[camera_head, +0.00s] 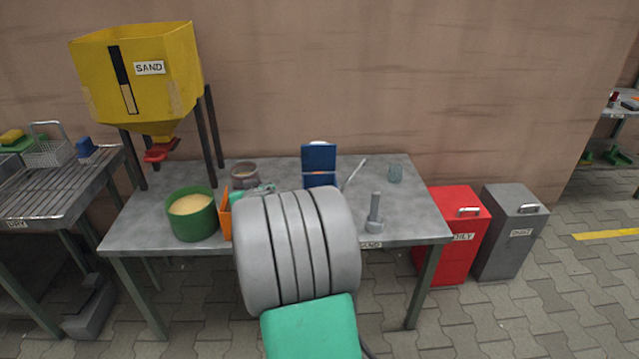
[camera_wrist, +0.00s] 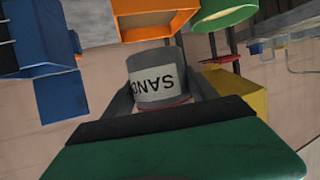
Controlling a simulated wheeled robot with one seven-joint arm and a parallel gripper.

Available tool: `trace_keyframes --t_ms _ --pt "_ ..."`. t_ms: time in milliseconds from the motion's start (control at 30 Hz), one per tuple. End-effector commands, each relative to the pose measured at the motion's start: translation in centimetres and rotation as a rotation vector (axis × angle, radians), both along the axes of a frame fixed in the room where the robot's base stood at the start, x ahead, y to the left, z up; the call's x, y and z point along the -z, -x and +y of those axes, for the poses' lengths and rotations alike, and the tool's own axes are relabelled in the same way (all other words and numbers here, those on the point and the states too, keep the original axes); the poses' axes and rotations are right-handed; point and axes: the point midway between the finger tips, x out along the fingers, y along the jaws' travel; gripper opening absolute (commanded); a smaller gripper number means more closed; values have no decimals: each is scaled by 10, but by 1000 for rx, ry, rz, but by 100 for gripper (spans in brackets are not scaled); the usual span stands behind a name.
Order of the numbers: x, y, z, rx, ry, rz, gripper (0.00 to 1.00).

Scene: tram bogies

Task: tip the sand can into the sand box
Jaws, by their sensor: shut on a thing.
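A grey can labelled SAND (camera_wrist: 156,78) sits between the two fingers of my gripper (camera_wrist: 160,90) in the wrist view. My gripper is shut on it. The lettering is upside down there, as is the whole scene, so the can looks upright. In the head view the can (camera_head: 245,175) shows behind my arm, over the back left of the table; whether it touches the table I cannot tell. The yellow hopper-shaped sand box labelled SAND (camera_head: 170,88) stands on dark legs, higher and to the left. It also shows in the wrist view (camera_wrist: 242,92).
A green tub of sand (camera_head: 192,222) and an orange box (camera_head: 226,214) stand on the grey table (camera_head: 410,215), near my gripper. A red valve (camera_head: 155,155) hangs under the hopper.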

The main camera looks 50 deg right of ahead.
Motion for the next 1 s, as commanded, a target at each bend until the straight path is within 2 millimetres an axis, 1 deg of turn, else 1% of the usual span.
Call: trace_keyframes --t_ms 33,100,200,300,367,500,767,1000 --pt "9 3 -17 39 -1 3 22" --pt "19 7 -39 90 -2 1 22" --pt "31 13 -64 148 -1 0 22" --pt "39 19 -82 190 -1 -1 22" --pt "43 21 -89 207 -1 -1 22" --pt "46 24 -96 223 0 -4 22" --pt "45 24 -96 222 -3 -4 22" --pt "39 26 -98 222 -60 -25 22"
